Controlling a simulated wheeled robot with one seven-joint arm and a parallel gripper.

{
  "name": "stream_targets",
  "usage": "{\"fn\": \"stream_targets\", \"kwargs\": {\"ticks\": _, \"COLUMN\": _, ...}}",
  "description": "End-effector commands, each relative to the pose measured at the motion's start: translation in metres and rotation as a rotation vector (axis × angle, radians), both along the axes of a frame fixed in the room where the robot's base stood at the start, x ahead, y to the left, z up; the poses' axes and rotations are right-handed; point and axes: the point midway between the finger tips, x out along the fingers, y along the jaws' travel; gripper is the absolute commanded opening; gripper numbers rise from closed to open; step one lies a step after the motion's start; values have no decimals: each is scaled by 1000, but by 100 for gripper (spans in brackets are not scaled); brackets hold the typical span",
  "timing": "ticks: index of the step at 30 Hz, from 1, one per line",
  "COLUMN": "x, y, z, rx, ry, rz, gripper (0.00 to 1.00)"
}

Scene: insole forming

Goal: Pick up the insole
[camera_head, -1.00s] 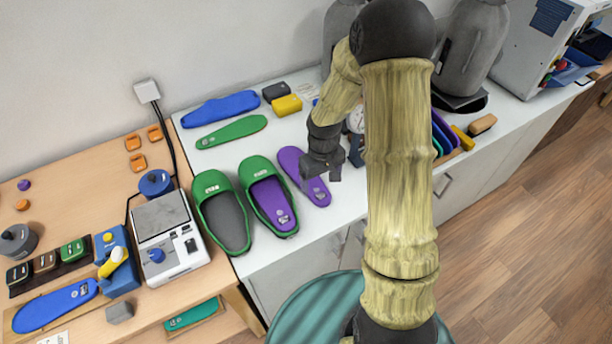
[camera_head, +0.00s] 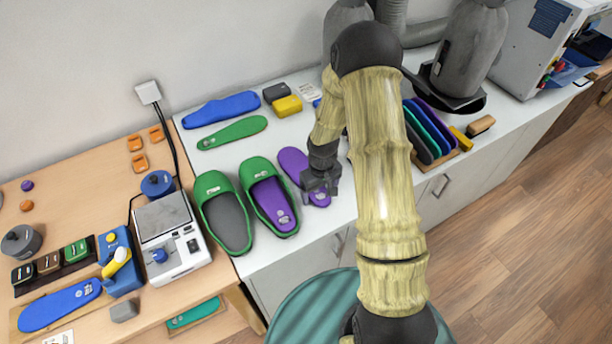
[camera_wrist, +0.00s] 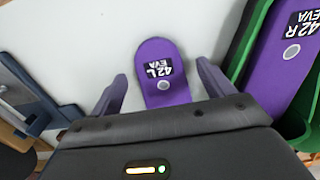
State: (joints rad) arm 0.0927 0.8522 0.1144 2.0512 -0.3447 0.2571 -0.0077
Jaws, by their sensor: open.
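A purple insole (camera_head: 297,166) lies flat on the white counter, right of the green slippers in the head view. In the wrist view my gripper (camera_wrist: 163,88) is open, with one finger on each side of the insole and a gap to both. I cannot tell how high the fingers are above the counter. A second purple insole (camera_wrist: 285,70), marked "42 R EVA", sits in a green slipper (camera_head: 268,208).
Another green slipper (camera_head: 224,225) holds a grey insole. A blue insole (camera_head: 222,108) and a green insole (camera_head: 232,132) lie farther back. A rack of upright insoles (camera_head: 430,132) stands to the right. The counter's front edge is close.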

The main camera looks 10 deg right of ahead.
Motion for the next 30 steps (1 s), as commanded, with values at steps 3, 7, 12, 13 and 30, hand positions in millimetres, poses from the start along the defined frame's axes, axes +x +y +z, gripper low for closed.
{"fn": "stream_targets", "kwargs": {"ticks": 3, "x": 0, "y": 0, "z": -5, "rx": 0, "ry": -2, "rz": 0, "gripper": 81}}
{"fn": "stream_targets", "kwargs": {"ticks": 7, "x": 0, "y": 0, "z": -5, "rx": 0, "ry": -2, "rz": -1, "gripper": 81}}
{"fn": "stream_targets", "kwargs": {"ticks": 12, "x": 0, "y": 0, "z": -5, "rx": 0, "ry": -2, "rz": -1, "gripper": 81}}
{"fn": "stream_targets", "kwargs": {"ticks": 13, "x": 0, "y": 0, "z": -5, "rx": 0, "ry": -2, "rz": -1, "gripper": 81}}
{"fn": "stream_targets", "kwargs": {"ticks": 30, "x": 0, "y": 0, "z": -5, "rx": -1, "ry": -1, "rz": -1, "gripper": 32}}
